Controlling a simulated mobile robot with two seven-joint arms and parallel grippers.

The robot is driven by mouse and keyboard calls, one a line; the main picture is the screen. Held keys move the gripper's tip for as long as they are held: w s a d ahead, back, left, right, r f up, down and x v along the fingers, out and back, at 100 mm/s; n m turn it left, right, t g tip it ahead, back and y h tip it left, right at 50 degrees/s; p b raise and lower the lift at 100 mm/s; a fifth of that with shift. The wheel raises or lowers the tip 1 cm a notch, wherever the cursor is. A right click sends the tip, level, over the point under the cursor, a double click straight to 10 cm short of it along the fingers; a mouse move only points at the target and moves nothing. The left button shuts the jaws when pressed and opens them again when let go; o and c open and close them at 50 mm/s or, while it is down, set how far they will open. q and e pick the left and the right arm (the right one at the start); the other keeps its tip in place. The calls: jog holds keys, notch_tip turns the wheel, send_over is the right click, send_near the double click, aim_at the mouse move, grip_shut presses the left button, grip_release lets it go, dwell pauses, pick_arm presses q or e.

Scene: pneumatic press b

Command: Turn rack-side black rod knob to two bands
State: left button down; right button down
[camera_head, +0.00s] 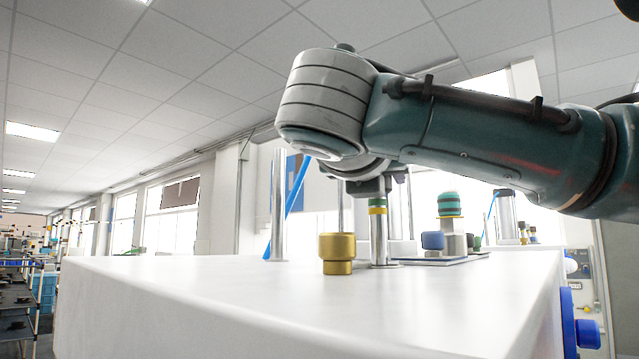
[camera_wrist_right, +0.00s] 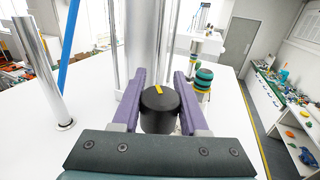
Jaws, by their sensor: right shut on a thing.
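The black rod knob (camera_wrist_right: 158,112) sits between the two purple fingers of my right gripper (camera_wrist_right: 160,88) in the right wrist view. A yellow mark shows on the knob's top. The gripper is shut on the knob from both sides. In the head view my right gripper (camera_head: 375,187) reaches down over a steel rod (camera_head: 379,240). Yellow and green bands (camera_head: 377,205) show near the rod's upper end, just below the gripper. I cannot make out the knob clearly in the head view. My left gripper is not in view.
A brass knob (camera_head: 337,252) stands on the white table (camera_head: 200,285) to the left of the rod. A taller steel post (camera_head: 278,215) stands further left. A green banded stack (camera_head: 449,206) and a blue piece (camera_head: 432,241) are to the right. The table's left part is clear.

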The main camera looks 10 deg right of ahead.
jog(key=shift+s+d+r+m+g+h+p, duration=0.1)
jog(key=shift+s+d+m+g+h+p, duration=0.15)
jog(key=shift+m+g+h, duration=0.75)
jog(key=shift+s+d+r+m+g+h+p, duration=0.15)
jog(key=shift+m+g+h+p, duration=0.15)
jog(key=shift+m+g+h, duration=0.65)
jog(key=shift+s+d+r+m+g+h+p, duration=0.15)
jog(key=shift+m+g+h+p, duration=0.1)
jog(key=shift+m+g+h, duration=0.75)
jog(key=shift+s+d+f+m+g+h, duration=0.1)
jog(key=shift+m+g+h, duration=0.15)
jog(key=shift+g+h, duration=0.3)
jog(key=c, duration=0.8)
grip_release()
jog(key=o, duration=0.4)
jog(key=shift+f, duration=0.1)
jog(key=shift+c, duration=0.2)
